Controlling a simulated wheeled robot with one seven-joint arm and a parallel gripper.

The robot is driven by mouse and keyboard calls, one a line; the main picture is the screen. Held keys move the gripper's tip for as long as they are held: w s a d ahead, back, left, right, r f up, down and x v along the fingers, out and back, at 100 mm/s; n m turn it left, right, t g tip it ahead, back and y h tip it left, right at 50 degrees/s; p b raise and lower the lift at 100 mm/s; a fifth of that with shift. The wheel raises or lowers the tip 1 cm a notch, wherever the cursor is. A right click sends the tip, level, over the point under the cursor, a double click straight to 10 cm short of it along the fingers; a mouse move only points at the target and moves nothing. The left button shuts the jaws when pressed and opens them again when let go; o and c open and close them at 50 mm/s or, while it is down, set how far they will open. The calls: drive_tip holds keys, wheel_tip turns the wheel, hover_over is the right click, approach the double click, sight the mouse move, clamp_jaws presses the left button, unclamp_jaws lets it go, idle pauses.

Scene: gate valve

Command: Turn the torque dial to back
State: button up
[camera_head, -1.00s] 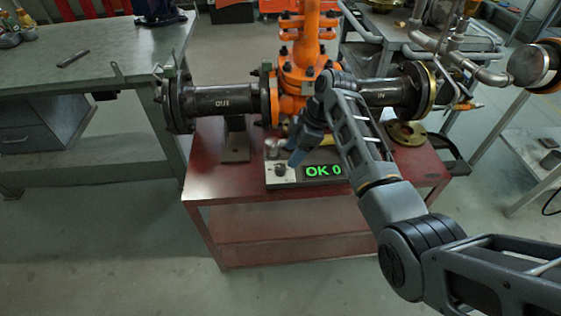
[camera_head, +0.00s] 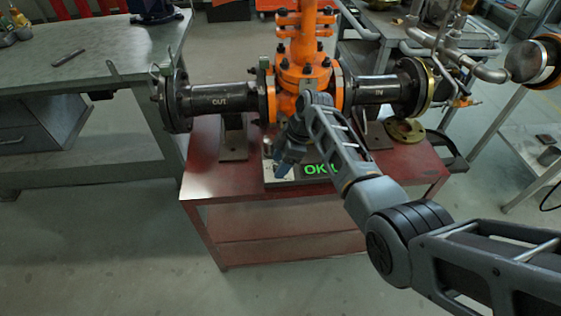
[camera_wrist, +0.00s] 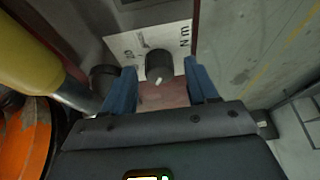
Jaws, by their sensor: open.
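The torque dial (camera_wrist: 159,66) is a dark round knob with a white pointer mark, set on a pale label plate (camera_wrist: 128,42) with "Nm" printed on it. In the wrist view it lies between the two blue fingers of my gripper (camera_wrist: 160,68), with gaps showing on both sides. In the head view my gripper (camera_head: 283,168) is down at the grey control box (camera_head: 268,175) and hides the dial. The green display (camera_head: 313,170) reads "OK", with its right part covered by my arm.
An orange gate valve (camera_head: 303,72) with dark flanged pipes stands behind the box on a red table (camera_head: 210,180). A yellow cylindrical part (camera_wrist: 25,62) is close on the left in the wrist view. A brass flange (camera_head: 404,131) lies at right. The table's front left is clear.

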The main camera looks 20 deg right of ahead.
drive_tip(key=shift+c, duration=0.2)
drive_tip(key=c, duration=1)
